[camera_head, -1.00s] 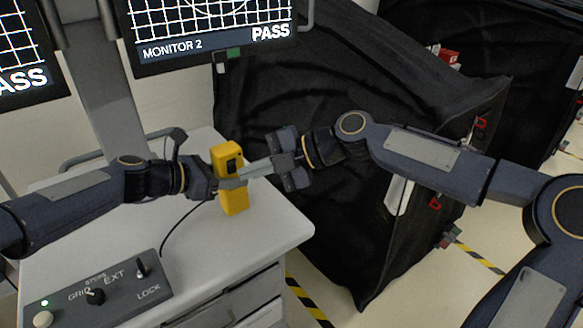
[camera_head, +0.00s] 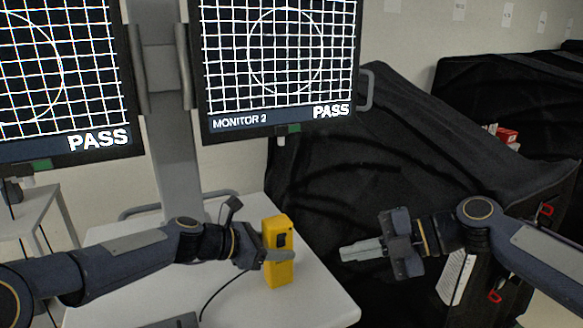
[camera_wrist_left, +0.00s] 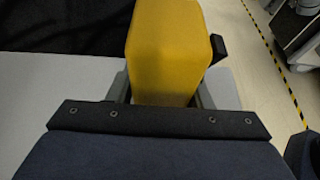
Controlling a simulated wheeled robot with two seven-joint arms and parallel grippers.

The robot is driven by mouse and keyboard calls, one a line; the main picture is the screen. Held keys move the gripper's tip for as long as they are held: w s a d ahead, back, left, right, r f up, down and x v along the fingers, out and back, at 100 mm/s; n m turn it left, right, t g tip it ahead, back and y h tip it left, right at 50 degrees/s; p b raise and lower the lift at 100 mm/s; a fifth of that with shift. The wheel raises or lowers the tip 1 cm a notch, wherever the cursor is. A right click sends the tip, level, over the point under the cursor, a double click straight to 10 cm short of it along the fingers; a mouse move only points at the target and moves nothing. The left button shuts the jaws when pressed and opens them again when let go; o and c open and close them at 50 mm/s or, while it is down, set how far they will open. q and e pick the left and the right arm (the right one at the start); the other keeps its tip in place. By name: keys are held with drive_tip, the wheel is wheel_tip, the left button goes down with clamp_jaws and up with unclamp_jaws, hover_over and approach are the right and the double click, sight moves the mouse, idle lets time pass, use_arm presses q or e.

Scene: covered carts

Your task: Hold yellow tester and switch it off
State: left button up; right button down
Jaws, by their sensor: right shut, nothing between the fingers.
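The yellow tester (camera_head: 279,274) stands upright on the light grey cart top (camera_head: 326,303), with a dark patch on its upper part. My left gripper (camera_head: 280,256) is shut on it around the middle, coming from the left. In the left wrist view the tester (camera_wrist_left: 168,50) fills the space between the fingers, with a small dark part sticking out at its right side. My right gripper (camera_head: 345,253) is shut and empty, apart from the tester to its right, with fingers pointing left. The state of the tester's switch cannot be made out.
Two monitors reading PASS, the left one (camera_head: 70,80) and monitor 2 (camera_head: 275,60), hang behind the cart. A black covered cart (camera_head: 340,150) stands close behind my right gripper. A thin dark cable (camera_head: 217,293) lies on the cart top.

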use_arm(q)
drive_tip(key=o, duration=0.4)
